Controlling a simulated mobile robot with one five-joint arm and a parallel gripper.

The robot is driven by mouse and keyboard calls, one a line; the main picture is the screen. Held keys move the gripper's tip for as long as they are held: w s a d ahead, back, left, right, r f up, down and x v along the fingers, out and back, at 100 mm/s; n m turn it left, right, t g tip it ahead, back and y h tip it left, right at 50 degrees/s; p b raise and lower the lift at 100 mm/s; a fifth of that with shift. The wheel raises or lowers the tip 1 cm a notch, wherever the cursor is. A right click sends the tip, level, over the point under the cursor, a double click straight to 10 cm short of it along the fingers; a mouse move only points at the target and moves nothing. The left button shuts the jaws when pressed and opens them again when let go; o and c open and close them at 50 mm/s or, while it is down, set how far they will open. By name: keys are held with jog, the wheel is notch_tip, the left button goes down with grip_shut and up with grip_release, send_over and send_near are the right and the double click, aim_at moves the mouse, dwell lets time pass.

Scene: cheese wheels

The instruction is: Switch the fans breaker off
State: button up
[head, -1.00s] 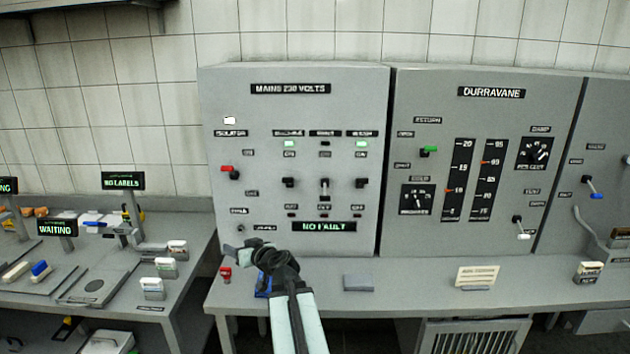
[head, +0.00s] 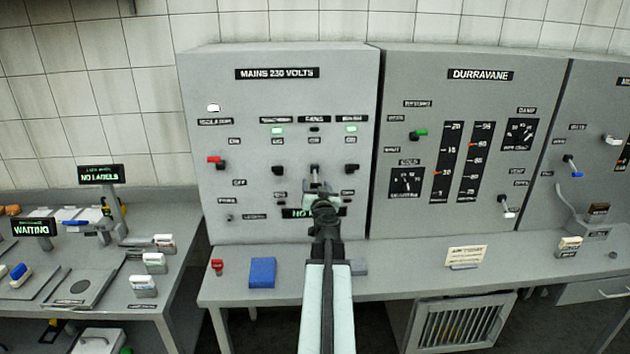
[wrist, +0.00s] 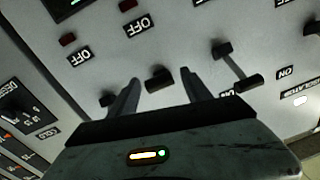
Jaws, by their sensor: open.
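The fans breaker (head: 314,168) is the middle of three dark levers on the grey mains panel (head: 290,105). Its lamp (head: 314,129) is dark. The lamps over the machines breaker (head: 277,170) and the right-hand breaker (head: 351,168) are green. My gripper (head: 318,187) is just below the fans lever in the head view and covers part of it. In the wrist view my open gripper (wrist: 160,76) has one finger on each side of the fans lever (wrist: 158,80). I cannot tell if they touch. The lever's exact tilt is unclear.
The neighbouring levers stand close on both sides. A red-handled isolator (head: 216,161) is on the panel's left. A blue block (head: 262,272) and a small red object (head: 217,267) lie on the bench (head: 390,265). The Durravane panel (head: 440,90) adjoins on the right.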

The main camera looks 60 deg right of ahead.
aim_at(315, 178)
jog(key=x, duration=0.4)
jog(key=shift+w+d, duration=0.25)
jog(key=shift+c, duration=0.4)
grip_shut()
jog(key=shift+s, duration=0.1)
dwell(0.6)
